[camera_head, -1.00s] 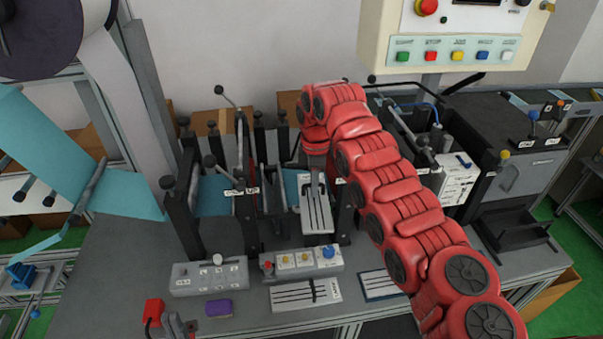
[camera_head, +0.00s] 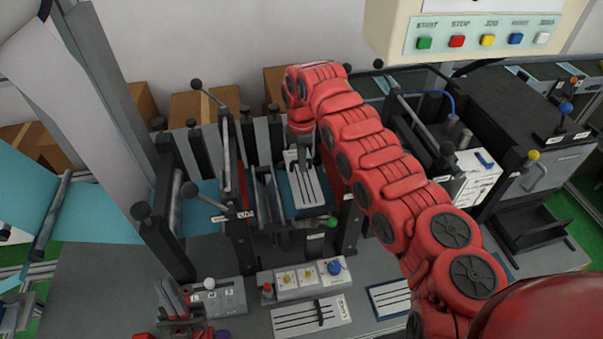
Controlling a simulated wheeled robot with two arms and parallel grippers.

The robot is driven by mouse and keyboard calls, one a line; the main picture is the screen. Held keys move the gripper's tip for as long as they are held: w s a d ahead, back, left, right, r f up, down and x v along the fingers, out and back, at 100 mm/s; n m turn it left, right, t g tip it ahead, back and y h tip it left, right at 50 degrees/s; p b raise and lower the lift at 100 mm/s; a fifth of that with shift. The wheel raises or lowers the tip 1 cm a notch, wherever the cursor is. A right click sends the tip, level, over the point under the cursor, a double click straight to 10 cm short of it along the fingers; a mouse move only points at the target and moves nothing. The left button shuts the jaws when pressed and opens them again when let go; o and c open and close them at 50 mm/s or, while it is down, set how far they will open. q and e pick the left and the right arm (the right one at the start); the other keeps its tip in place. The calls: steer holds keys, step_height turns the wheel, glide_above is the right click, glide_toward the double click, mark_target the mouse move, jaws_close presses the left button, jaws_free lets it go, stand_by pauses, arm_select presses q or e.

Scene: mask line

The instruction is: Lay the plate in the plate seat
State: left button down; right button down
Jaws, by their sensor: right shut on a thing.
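My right gripper (camera_head: 301,158) is shut on a pale slotted plate (camera_head: 307,190) at its far end. The plate is tilted in the picture and lies over or just above a dark frame among the black posts of the machine. I cannot tell whether it touches the frame. The plate seat cannot be clearly made out; the plate and red arm cover part of that area. My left gripper (camera_head: 178,300) is low at the left, in front of a grey control box; its jaw opening is not clear.
A slotted plate with a dark slider (camera_head: 290,322) and another slotted plate (camera_head: 383,303) lie on the bench front. A button box (camera_head: 308,279) stands behind them. Black posts and levers (camera_head: 247,190) crowd the left of the held plate. A green knob (camera_head: 331,222) sits close to its near end.

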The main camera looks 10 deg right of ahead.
step_height(320, 180, down, 5)
steer(key=shift+w, duration=0.15)
steer(key=c, duration=0.9)
jaws_free()
step_height(320, 180, up, 12)
steer(key=shift+w+r, duration=0.1)
